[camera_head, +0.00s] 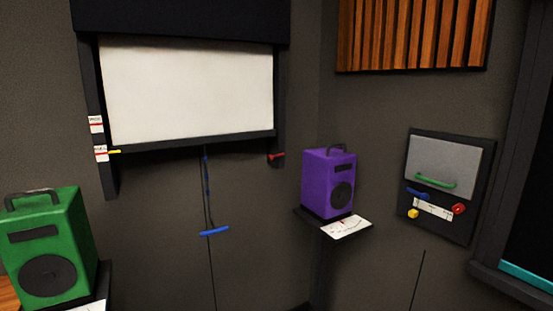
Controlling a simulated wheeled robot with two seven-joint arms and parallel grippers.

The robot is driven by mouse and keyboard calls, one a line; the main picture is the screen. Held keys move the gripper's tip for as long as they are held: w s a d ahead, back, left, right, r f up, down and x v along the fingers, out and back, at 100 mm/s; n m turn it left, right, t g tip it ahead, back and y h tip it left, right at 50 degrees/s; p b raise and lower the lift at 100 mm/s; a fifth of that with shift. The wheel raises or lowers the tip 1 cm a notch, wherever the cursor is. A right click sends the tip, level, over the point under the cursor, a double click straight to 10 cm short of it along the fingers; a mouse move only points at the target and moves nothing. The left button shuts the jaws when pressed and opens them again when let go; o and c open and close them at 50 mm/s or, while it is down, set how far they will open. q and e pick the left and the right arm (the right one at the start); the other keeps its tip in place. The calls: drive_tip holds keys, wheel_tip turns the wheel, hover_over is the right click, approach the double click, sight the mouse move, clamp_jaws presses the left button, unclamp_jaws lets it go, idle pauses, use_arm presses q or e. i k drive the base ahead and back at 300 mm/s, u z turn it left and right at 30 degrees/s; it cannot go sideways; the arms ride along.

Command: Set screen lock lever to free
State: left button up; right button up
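A pale screen (188,92) hangs in a dark frame on the wall, left of the picture's middle. A small red lever (276,156) is at the lower right of the frame. I cannot tell from the picture which lever is the screen lock. Neither of my grippers is in view.
A blue handle (214,231) hangs on a cord below the screen. A green speaker (50,250) stands at the lower left, a purple speaker (329,183) on a small shelf. A wall panel (474,181) with a green handle and coloured knobs is at the right.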

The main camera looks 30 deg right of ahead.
sight(271, 157)
drive_tip(key=z, duration=0.55)
drive_tip(key=k, duration=0.65)
drive_tip(key=z, duration=0.05)
drive_tip(key=i, duration=0.45)
drive_tip(key=u, duration=0.75)
drive_tip(key=i, duration=0.75)
drive_tip(key=z, duration=0.65)
drive_tip(key=i, duration=0.55)
drive_tip(key=z, duration=0.7)
